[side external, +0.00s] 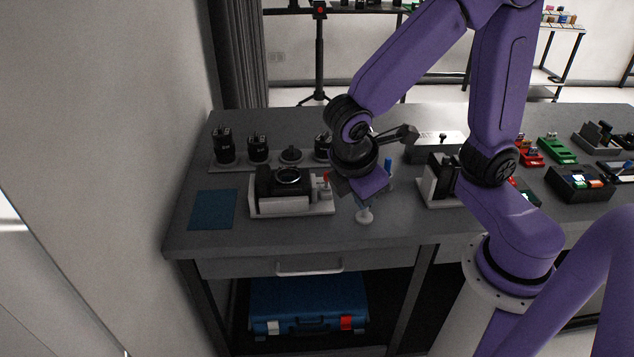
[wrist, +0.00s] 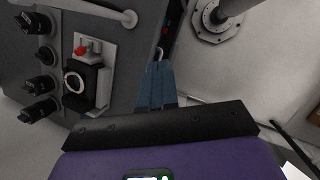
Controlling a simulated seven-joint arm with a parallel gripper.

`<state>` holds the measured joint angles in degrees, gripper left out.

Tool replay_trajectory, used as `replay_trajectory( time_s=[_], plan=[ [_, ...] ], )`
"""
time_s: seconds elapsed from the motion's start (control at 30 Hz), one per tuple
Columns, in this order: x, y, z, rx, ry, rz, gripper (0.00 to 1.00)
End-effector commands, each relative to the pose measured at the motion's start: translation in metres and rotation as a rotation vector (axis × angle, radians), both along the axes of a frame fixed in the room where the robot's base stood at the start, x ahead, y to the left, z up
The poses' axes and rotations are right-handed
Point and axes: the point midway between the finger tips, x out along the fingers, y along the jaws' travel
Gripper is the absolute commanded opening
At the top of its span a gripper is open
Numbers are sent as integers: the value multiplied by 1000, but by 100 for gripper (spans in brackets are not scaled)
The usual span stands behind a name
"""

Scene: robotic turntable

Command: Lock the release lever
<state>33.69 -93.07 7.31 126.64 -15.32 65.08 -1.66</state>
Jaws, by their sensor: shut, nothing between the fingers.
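The red-tipped release lever (side external: 326,179) stands at the right end of the white camera mount (side external: 292,209) in the side view. Its red tip (wrist: 81,50) also shows in the wrist view, beside the black camera (wrist: 76,84). The camera (side external: 284,182) sits on the mount with its round lens ring facing up. My gripper (side external: 366,207) is to the right of the lever, pointing down over the front part of the table, apart from the lever. In the wrist view its bluish fingers (wrist: 155,80) are together and empty. I cannot tell whether the lever is locked.
A blue mat (side external: 213,209) lies left of the mount. Another white stand (side external: 437,188) is to the right. A drawer handle (side external: 309,268) sticks out below the table's front edge.

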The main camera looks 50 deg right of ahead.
Motion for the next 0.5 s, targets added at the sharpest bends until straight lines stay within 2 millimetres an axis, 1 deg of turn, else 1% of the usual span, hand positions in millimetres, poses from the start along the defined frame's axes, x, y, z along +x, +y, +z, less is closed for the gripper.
replay_trajectory(
  time_s=[0.03, 0.1, 0.27, 0.5],
  plan=[
    [11, 5, -4, -49, 2, 11, 0],
    [25, 10, -8, -111, 1, 28, 0],
    [57, 22, -19, -254, -1, 63, 0],
    [102, 38, -40, -468, -2, 114, 0]
  ],
)
